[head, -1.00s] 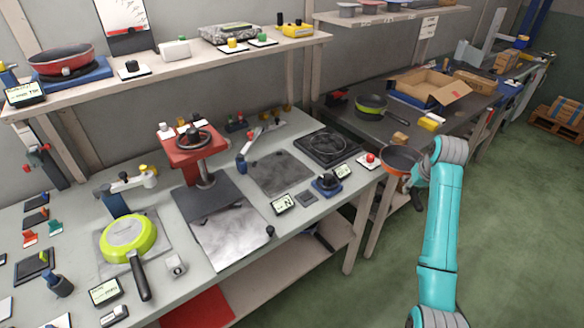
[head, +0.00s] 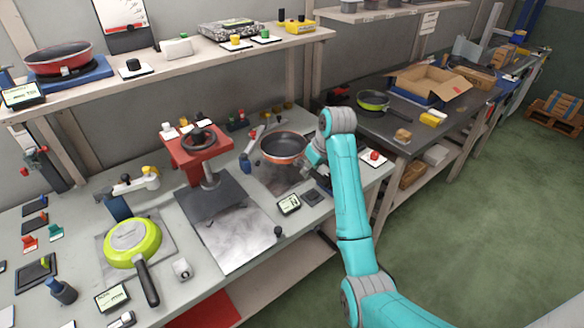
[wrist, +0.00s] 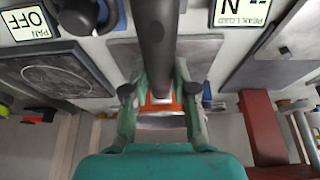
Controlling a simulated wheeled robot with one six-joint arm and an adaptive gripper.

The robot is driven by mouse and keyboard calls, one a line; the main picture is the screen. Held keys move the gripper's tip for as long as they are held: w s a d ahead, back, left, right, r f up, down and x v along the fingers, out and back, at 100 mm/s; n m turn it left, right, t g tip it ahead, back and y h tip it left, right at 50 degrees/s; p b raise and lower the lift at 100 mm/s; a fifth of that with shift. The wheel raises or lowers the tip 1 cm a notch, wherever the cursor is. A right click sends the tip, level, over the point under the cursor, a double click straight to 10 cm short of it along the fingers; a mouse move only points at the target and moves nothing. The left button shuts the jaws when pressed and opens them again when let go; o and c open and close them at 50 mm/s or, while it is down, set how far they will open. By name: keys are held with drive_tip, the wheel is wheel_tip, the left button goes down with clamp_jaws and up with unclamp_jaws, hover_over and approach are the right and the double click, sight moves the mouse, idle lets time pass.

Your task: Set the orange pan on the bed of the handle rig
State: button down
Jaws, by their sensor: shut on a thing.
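The orange pan (head: 284,158), dark inside with an orange outer wall, is at the middle right of the bench in the head view. My gripper (wrist: 160,104) is shut on it in the wrist view, fingers either side of an orange part by the dark handle (wrist: 157,35). In the head view my arm hides most of the handle. The pan is over the grey bed (head: 283,186) of a rig with a blue post (head: 245,163), which I take as the handle rig. The pan covers much of the bed; I cannot tell whether they touch.
A red press (head: 193,150) stands left of the pan. A green pan (head: 132,240) lies on another fixture further left. A load display (head: 288,204) sits in front of the bed. A dark hotplate (wrist: 50,72) lies beside it. A shelf (head: 200,62) runs above the bench.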

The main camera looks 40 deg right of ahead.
drive_tip(key=shift+w+a+f, duration=0.15)
drive_tip(key=shift+a, duration=0.2)
drive_tip(key=shift+f, duration=2.95)
drive_tip(key=c, duration=0.8)
unclamp_jaws()
drive_tip(key=shift+f, duration=0.1)
drive_tip(key=shift+c, duration=0.2)
drive_tip(key=shift+v, duration=3.8)
